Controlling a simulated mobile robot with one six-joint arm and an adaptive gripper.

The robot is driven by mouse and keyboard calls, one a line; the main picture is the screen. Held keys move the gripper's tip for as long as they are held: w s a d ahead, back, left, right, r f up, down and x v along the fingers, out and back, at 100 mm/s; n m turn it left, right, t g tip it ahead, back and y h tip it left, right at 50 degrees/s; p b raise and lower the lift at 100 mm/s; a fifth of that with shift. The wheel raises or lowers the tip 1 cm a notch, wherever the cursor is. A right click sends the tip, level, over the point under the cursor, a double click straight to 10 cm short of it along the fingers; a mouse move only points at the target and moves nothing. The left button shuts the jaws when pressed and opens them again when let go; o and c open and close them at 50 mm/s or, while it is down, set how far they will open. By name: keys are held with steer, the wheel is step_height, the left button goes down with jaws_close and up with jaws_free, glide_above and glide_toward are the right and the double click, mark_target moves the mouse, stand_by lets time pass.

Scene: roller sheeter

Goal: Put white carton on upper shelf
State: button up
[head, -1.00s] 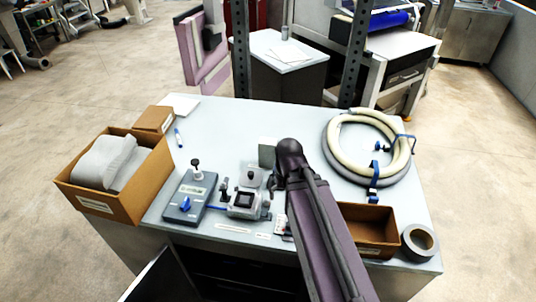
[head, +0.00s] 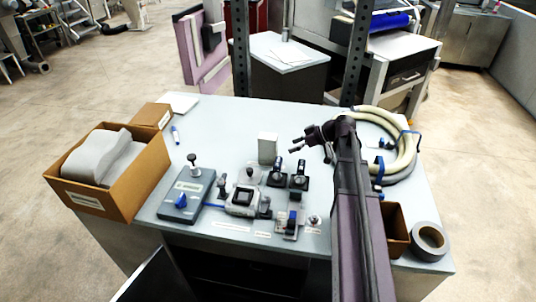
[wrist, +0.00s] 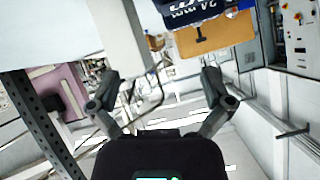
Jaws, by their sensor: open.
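The white carton (head: 267,149) stands upright on the grey worktable (head: 225,112), a little behind the small fixtures. My gripper (head: 294,145) is just right of the carton in the head view, apart from it, with its fingers spread and empty. In the wrist view my gripper (wrist: 160,80) is open, with nothing between its fingers. Two perforated metal posts (head: 242,55) rise at the table's back. The upper shelf is not clearly visible in the head view.
An open cardboard box (head: 110,170) with grey contents is at the left. A grey device (head: 186,195) and several small fixtures (head: 243,202) are at the front middle. A coiled hose (head: 402,135), a small brown bin (head: 396,232) and a tape roll (head: 429,240) are at the right.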

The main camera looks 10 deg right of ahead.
steer(key=n+t+y+b, duration=0.1)
steer(key=n+t+y, duration=0.1)
glide_toward(272, 136)
steer(key=d, duration=0.2)
steer(key=shift+s+d+n, duration=0.15)
steer(key=shift+d+n, duration=0.05)
steer(key=shift+n, duration=0.2)
steer(key=shift+a, duration=0.1)
steer(key=shift+b+x, duration=1.25)
steer(key=shift+x, duration=3)
steer(key=shift+s+r+b+x, duration=0.15)
steer(key=shift+b+x, duration=0.2)
steer(key=shift+x, duration=0.95)
steer(key=shift+s+r+b+x, duration=0.15)
steer(key=shift+b+x, duration=0.15)
steer(key=shift+x, duration=1)
steer(key=shift+a, duration=0.25)
